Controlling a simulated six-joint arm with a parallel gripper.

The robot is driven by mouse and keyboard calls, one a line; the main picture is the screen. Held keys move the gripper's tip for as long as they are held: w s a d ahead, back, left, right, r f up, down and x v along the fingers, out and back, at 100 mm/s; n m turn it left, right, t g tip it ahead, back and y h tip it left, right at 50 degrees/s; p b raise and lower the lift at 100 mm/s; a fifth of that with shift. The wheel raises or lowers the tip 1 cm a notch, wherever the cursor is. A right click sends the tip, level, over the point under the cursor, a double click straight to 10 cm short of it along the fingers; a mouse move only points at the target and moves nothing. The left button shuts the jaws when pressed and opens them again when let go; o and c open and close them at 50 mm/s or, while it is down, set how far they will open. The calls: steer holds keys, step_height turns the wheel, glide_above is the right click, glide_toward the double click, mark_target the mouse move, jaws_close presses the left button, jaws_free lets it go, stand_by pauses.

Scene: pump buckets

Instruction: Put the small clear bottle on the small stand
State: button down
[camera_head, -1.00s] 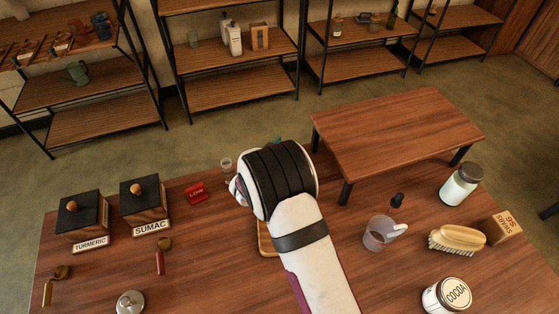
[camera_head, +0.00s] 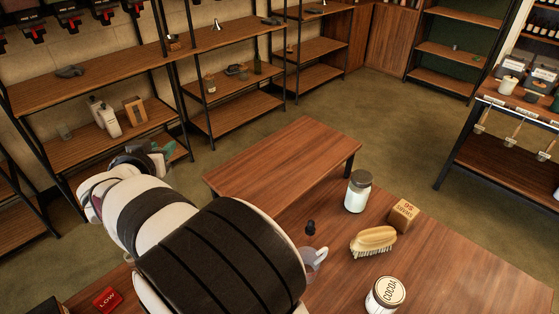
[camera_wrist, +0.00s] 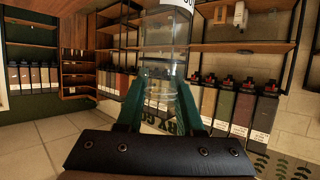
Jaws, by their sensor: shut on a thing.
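The small clear bottle (camera_wrist: 163,62) is see-through, with a pale band at the top edge of the wrist view. It sits between the green fingers of my gripper (camera_wrist: 158,92), which is shut on it. In the head view my gripper (camera_head: 158,153) is raised at the left, in front of the shelves, and the bottle is hard to make out there. A low wooden stand (camera_head: 285,155) with dark legs is right of my gripper, at the back of the table. Its top is bare. My arm hides part of the table.
On the table (camera_head: 445,270) right of my arm are a clear jug (camera_head: 310,262), a brush (camera_head: 373,241), a lidded jar (camera_head: 358,191), a small box (camera_head: 403,213) and a cocoa tin (camera_head: 385,294). A red LOW block (camera_head: 107,299) lies at the lower left. Shelves (camera_head: 105,140) stand behind.

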step_height(320, 180, up, 9)
steer(key=w+d+m+h, duration=0.1)
steer(key=d+m+h, duration=0.4)
steer(key=d, duration=2.7)
steer(key=w+a+f, duration=0.3)
steer(key=a+f, duration=0.8)
steer(key=f, duration=0.5)
steer(key=shift+w+a+g, duration=0.15)
steer(key=shift+g, duration=0.15)
steer(key=shift+f, duration=0.2)
